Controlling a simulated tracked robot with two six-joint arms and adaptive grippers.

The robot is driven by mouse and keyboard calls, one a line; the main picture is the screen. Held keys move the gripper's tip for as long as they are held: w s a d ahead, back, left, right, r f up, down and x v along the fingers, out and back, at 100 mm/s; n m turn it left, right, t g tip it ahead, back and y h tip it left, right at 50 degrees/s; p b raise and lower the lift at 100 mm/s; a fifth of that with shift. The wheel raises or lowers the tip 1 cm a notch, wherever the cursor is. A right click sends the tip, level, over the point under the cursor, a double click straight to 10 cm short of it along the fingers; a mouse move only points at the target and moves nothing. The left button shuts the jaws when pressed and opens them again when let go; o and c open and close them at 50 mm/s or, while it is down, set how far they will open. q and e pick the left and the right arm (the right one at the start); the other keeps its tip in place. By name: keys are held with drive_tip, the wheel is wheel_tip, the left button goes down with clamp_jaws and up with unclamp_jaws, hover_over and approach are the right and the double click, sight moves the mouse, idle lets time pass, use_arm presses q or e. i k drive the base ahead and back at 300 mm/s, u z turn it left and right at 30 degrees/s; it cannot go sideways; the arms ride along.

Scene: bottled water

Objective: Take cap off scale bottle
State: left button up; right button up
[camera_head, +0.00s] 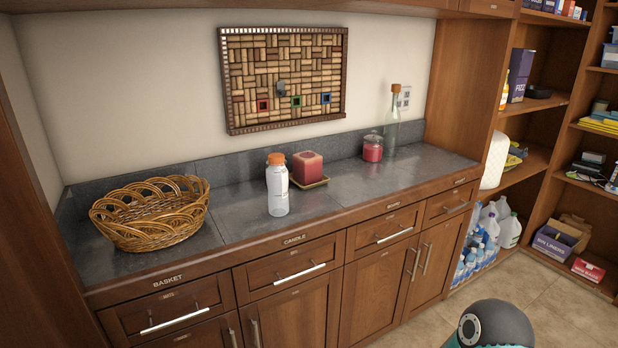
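A clear and white bottle (278,192) with an orange cap (276,159) stands upright on the dark grey counter. The cap sits on top of the bottle. Markings on the bottle are too small to read. Neither of my grippers shows in the head view. A dark rounded part of mine shows at the bottom right edge.
A wicker basket (150,228) is left of the bottle on the counter (245,225). A red candle (307,167) on a small plate stands close behind it to the right. A red jar (373,150) and a tall corked bottle (391,128) are farther right. The counter's front edge is clear.

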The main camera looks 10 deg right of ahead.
sight(277, 175)
drive_tip(key=z, duration=0.3)
drive_tip(key=i, duration=0.9)
drive_tip(key=z, duration=0.2)
